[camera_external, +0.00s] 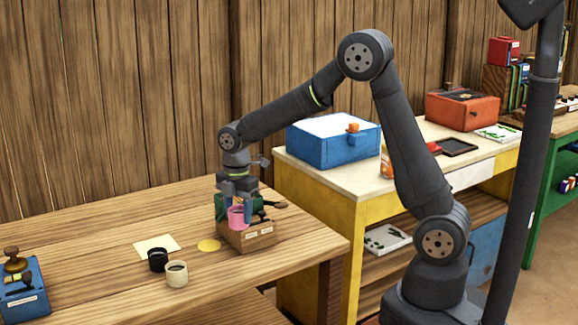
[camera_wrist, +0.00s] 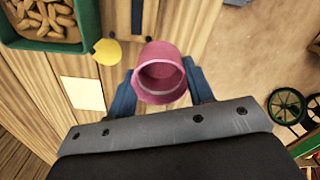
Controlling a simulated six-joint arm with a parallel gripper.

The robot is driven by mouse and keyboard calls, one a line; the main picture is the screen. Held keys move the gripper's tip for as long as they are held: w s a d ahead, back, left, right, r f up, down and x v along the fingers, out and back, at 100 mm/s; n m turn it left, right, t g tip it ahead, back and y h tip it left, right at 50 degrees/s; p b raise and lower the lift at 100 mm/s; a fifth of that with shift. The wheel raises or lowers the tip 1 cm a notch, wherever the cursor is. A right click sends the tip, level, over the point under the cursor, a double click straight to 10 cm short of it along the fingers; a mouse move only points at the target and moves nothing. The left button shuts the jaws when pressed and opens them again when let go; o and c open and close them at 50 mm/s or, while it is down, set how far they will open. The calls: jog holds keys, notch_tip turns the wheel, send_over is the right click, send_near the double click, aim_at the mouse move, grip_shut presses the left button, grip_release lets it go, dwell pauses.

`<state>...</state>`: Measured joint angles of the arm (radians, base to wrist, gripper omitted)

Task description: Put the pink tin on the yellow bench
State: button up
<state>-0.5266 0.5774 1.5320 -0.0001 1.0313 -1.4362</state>
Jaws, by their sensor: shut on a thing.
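The pink tin (camera_external: 238,218) is gripped between the blue fingers of my gripper (camera_external: 236,204), over the left wooden table. In the external view it overlaps a wooden box with white labels; I cannot tell the exact gap between them. In the wrist view the tin (camera_wrist: 160,72) sits between the two fingers of my gripper (camera_wrist: 160,86), its open mouth facing the camera. The yellow bench (camera_external: 325,180), with a pale top and yellow legs, stands to the right of the wooden table in the external view.
On the wooden table are a black tin (camera_external: 158,260), a cream tin (camera_external: 176,274), a yellow disc (camera_external: 209,245), a paper sheet (camera_external: 157,243) and the labelled box (camera_external: 256,240). A blue box (camera_external: 325,152), red box (camera_external: 463,109) and black tray (camera_external: 455,147) stand on the bench; its near-left top is clear.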

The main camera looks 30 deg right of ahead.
jog(key=a+f, duration=0.2)
jog(key=a, duration=0.1)
jog(key=s+a+f, duration=0.1)
jog(key=a+f, duration=0.1)
jog(key=a, duration=0.2)
jog(key=a+f, duration=0.2)
jog(key=a, duration=0.1)
jog(key=shift+s+a+f, duration=0.2)
jog(key=shift+s+a, duration=0.05)
jog(key=shift+a, duration=0.1)
jog(key=shift+f, duration=1.85)
jog(key=shift+f, duration=0.2)
jog(key=o, duration=1)
jog(key=shift+c, duration=0.2)
notch_tip(320, 180, up, 17)
jog(key=shift+a+f, duration=0.15)
jog(key=shift+a, duration=0.05)
jog(key=shift+o, duration=0.5)
jog(key=shift+r, duration=0.4)
